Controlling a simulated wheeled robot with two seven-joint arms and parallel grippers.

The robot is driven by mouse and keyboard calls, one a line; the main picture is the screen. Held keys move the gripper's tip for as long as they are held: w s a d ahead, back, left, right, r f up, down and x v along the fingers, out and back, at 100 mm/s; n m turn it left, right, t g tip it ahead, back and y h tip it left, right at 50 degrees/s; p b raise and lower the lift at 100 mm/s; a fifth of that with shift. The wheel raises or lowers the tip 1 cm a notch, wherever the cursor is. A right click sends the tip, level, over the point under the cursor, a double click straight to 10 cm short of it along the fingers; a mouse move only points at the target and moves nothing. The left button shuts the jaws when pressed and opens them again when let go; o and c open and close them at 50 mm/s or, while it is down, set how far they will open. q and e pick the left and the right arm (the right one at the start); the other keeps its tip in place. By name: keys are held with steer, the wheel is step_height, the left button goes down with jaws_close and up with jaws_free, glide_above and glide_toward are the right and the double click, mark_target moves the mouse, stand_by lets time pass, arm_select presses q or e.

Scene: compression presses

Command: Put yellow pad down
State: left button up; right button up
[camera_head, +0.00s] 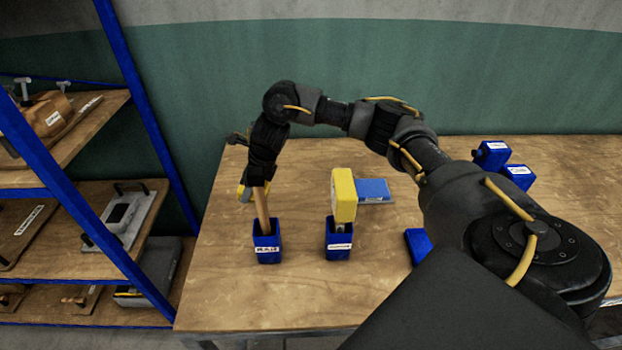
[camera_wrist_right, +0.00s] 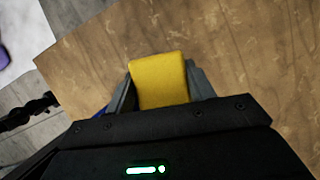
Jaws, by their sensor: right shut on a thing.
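My right arm reaches across the table to its left part, and the hand points down. My right gripper (camera_wrist_right: 162,88) is shut on the yellow pad (camera_wrist_right: 158,80), which sits between the two grey fingers. In the head view a small yellow part of the pad (camera_head: 242,192) shows beside the wrist, behind the wooden handle. The wooden table (camera_wrist_right: 255,60) lies below the pad in the right wrist view. Whether the pad touches the table I cannot tell. My left gripper is not in view.
A blue holder (camera_head: 267,246) with a wooden handle (camera_head: 262,210) stands close in front of the hand. Another blue holder (camera_head: 339,243) carries a yellow-headed tool (camera_head: 343,190). A blue block (camera_head: 373,190) lies behind it. A blue-framed shelf (camera_head: 150,120) stands left of the table.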

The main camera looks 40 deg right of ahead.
steer(key=s+d+m+h, duration=0.2)
steer(key=d+m+h, duration=0.2)
steer(key=d+m, duration=1.15)
steer(key=n+b, duration=0.2)
steer(key=n, duration=0.2)
glide_above(308, 190)
steer(key=s, duration=0.1)
steer(key=shift+t, duration=0.4)
steer(key=f, duration=0.6)
steer(key=shift+s+a+f, duration=0.15)
steer(key=shift+a+f, duration=0.05)
steer(key=shift+f, duration=0.1)
step_height(308, 190, down, 4)
steer(key=shift+b, duration=1)
steer(key=shift+f, duration=0.1)
steer(key=o, duration=0.9)
steer(key=shift+f, duration=0.1)
steer(key=shift+o, duration=0.2)
